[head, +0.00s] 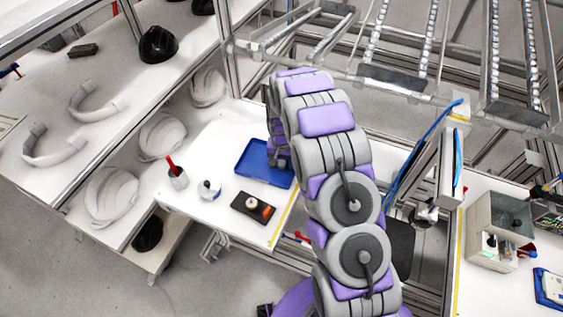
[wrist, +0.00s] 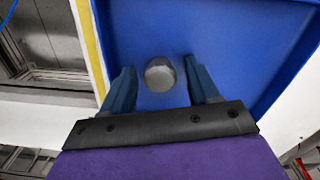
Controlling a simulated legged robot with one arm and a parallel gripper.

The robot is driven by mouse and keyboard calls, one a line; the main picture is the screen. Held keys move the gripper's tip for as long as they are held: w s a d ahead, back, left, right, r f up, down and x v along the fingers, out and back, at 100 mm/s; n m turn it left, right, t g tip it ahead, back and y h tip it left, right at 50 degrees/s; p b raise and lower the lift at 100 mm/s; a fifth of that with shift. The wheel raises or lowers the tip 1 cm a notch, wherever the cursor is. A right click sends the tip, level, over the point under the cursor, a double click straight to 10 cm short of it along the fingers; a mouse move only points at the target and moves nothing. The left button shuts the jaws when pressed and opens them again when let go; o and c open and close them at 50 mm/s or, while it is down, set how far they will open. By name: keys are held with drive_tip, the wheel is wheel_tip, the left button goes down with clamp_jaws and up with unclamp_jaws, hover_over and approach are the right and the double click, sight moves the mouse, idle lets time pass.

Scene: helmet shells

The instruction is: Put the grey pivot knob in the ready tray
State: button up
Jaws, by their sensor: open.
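The grey pivot knob (wrist: 160,74) is a short round cylinder, seen against the floor of a blue tray in the wrist view. It appears to rest on that floor, near the tray's left side. The blue tray (head: 256,167), which I take for the ready tray, lies on the white bench in the head view and also fills much of the wrist view (wrist: 245,60). My gripper (wrist: 160,66) is open over the tray, one finger on each side of the knob, with gaps on both sides. In the head view my arm hides the knob and most of the gripper.
A small dark tray (head: 252,207) with a pale round part and an orange part lies in front of the blue tray. A cup with a red-handled tool (head: 176,175) and a small white-and-blue item (head: 209,190) stand to its left. White helmet shells (head: 112,195) line the shelf.

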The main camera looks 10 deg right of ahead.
sight(282, 162)
drive_tip(key=shift+r, duration=0.1)
wheel_tip(282, 162, up, 12)
drive_tip(key=f+p, duration=0.1)
drive_tip(key=p, duration=0.1)
drive_tip(key=s+r+n, duration=0.1)
drive_tip(key=s+r, duration=0.8)
drive_tip(key=r, duration=0.2)
drive_tip(key=s+r+n, duration=0.1)
drive_tip(key=s+r, duration=0.2)
drive_tip(key=s, duration=0.8)
drive_tip(key=s+r+n+g, duration=0.1)
drive_tip(key=s+r, duration=0.2)
drive_tip(key=s, duration=0.8)
drive_tip(key=s+r+n, duration=0.1)
drive_tip(key=s+r, duration=0.2)
drive_tip(key=s, duration=0.8)
drive_tip(key=shift+a+r+g, duration=0.15)
drive_tip(key=shift+r+g, duration=0.1)
drive_tip(key=shift+g, duration=0.15)
